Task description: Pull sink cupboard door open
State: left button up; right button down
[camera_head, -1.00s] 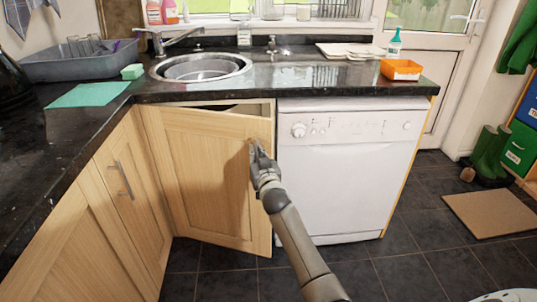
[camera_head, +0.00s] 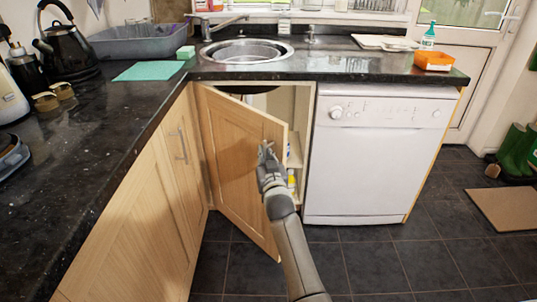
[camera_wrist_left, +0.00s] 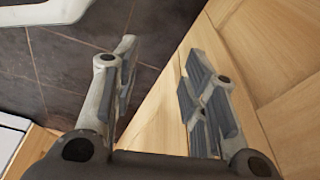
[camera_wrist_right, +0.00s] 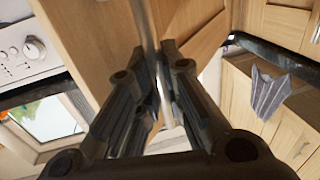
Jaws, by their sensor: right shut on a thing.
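The sink cupboard door (camera_head: 233,150) is light wood and stands partly open beneath the sink, swung outward with its hinge side at the left. Part of the cupboard inside shows past its right edge. My right gripper (camera_head: 267,153) is at the door's upper right and shut on the metal bar handle, which it mostly hides in the head view. In the right wrist view the handle (camera_wrist_right: 150,25) runs between the fingers (camera_wrist_right: 160,95). In the left wrist view my left gripper (camera_wrist_left: 160,85) is open, with its fingers apart, near a wooden panel; it is outside the head view.
A white dishwasher (camera_head: 375,160) stands to the right of the opening. A closed cupboard door (camera_head: 183,150) adjoins on the left. The dark worktop (camera_head: 130,105) with the sink (camera_head: 245,52) runs above. Dark tiled floor (camera_head: 375,260) in front is clear.

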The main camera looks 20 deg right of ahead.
jog(key=c, duration=1.5)
grip_release()
jog(key=shift+a, duration=0.1)
jog(key=shift+v, duration=3.75)
